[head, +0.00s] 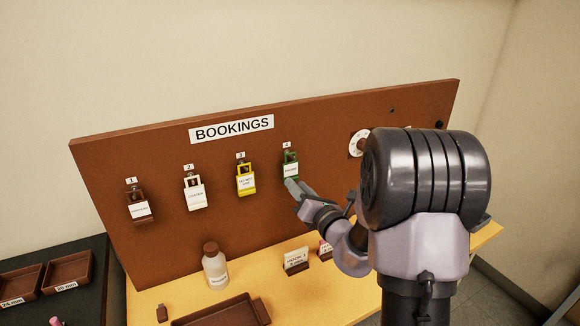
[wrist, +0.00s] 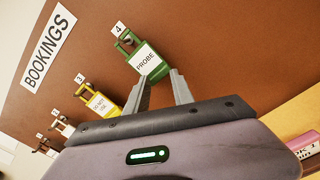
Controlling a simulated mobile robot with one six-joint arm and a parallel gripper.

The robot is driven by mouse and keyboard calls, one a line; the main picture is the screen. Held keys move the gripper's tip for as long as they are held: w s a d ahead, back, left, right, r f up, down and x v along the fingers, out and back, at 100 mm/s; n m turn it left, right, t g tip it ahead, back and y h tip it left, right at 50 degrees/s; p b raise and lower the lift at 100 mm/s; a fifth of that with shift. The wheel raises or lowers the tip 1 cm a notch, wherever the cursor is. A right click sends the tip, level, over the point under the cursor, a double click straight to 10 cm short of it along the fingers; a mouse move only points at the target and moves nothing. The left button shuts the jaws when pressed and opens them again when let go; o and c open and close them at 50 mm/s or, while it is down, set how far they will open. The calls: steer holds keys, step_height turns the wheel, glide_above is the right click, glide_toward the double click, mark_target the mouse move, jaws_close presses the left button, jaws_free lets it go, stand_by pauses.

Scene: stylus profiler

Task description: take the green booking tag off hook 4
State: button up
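The green booking tag (head: 291,168) hangs on hook 4 of the brown bookings board, under the small "4" label. In the wrist view the green tag (wrist: 130,47) has a white label reading "PROBE" and looks tilted because the view is rolled. My gripper (head: 293,188) is just below the tag in the head view. The hook itself is largely hidden by the tag.
A yellow tag (head: 245,180) hangs on hook 3, a white tag (head: 195,195) on hook 2 and a brown tag (head: 139,207) on hook 1. Below stand a white bottle (head: 215,269), a small sign (head: 296,261) and a brown tray (head: 225,312). A round dial (head: 357,143) is right of hook 4.

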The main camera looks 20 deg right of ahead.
steer(key=shift+w+a, duration=0.1)
steer(key=shift+w, duration=1.05)
steer(key=shift+p, duration=0.4)
jaws_close()
stand_by(0.5)
steer(key=shift+o, duration=0.6)
jaws_free()
steer(key=s+b, duration=0.1)
steer(key=s, duration=0.6)
